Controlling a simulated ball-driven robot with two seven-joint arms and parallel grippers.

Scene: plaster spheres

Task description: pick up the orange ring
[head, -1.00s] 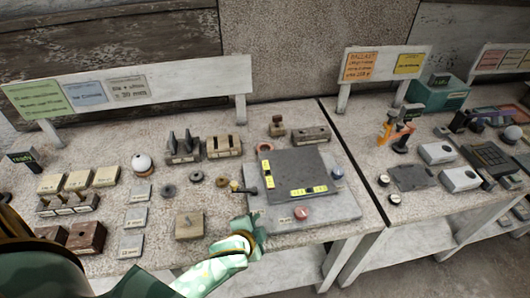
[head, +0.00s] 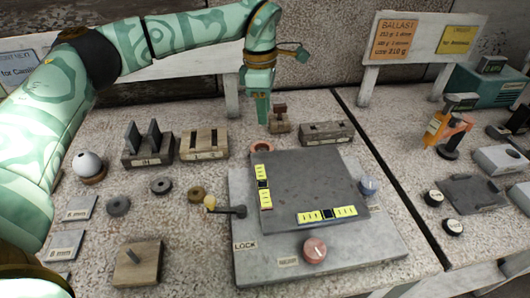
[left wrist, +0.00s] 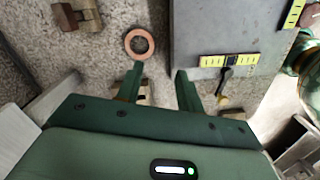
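The orange ring (head: 262,147) lies flat on the stone-topped table, just off the far left corner of the dark square plate (head: 310,182). It shows whole in the left wrist view (left wrist: 139,43), with its hole clear. My left gripper (head: 263,122) points down above and slightly beyond the ring in the head view. In the left wrist view its two fingers (left wrist: 158,71) are apart with nothing between them. The ring appears ahead of the left-hand fingertip there, not between the fingers. My right gripper is not in view.
A brown-topped block (head: 279,120) and a slotted block (head: 326,132) stand close behind the ring.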

